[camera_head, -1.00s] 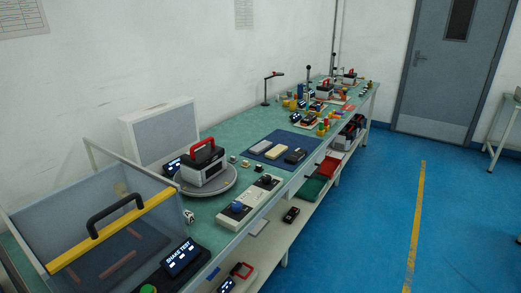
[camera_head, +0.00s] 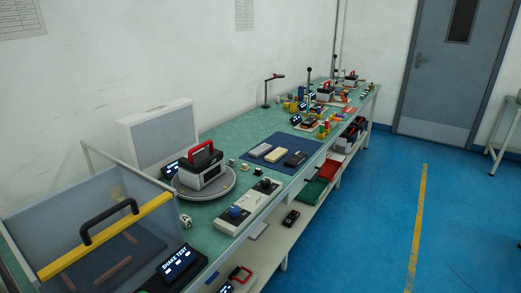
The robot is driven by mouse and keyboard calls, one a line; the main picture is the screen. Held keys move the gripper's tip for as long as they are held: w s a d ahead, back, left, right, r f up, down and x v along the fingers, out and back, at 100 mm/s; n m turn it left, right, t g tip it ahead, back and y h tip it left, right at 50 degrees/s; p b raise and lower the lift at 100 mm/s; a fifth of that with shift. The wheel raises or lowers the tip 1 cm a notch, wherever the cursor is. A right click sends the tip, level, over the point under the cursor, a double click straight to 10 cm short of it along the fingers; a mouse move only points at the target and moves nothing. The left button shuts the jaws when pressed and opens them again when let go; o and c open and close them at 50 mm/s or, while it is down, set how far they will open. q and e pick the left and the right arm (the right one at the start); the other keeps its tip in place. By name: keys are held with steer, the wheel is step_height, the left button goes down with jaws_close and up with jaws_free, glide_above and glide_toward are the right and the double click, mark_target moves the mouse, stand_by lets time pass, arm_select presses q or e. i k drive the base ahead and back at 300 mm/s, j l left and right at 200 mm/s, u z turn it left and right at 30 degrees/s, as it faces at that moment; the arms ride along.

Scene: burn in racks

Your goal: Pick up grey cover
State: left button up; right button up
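The grey cover appears to be the flat light-grey piece (camera_head: 261,150) lying at the left of a row on the blue mat (camera_head: 284,139). Beside it on the mat are a cream piece (camera_head: 276,155) and a black piece (camera_head: 295,159), with gaps between them. The grey piece is small in this view, so its details cannot be made out. Neither of my grippers is in view.
A round turntable (camera_head: 222,191) bears a grey box with a red handle (camera_head: 202,158). A control box with a blue knob (camera_head: 249,207) stands in front. A clear-walled case (camera_head: 125,205) with a yellow bar fills the lower left. Blue floor (camera_head: 370,215) is clear at right.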

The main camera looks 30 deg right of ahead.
mark_target(258, 151)
steer(key=i+l, duration=0.15)
steer(key=l, duration=0.2)
steer(key=i+l+u, duration=0.1)
steer(key=l, duration=0.25)
steer(key=i+l, duration=0.15)
steer(key=l, duration=0.25)
steer(key=i+l+u, duration=0.1)
steer(key=l, duration=0.25)
steer(key=i+l, duration=0.15)
steer(key=l, duration=0.25)
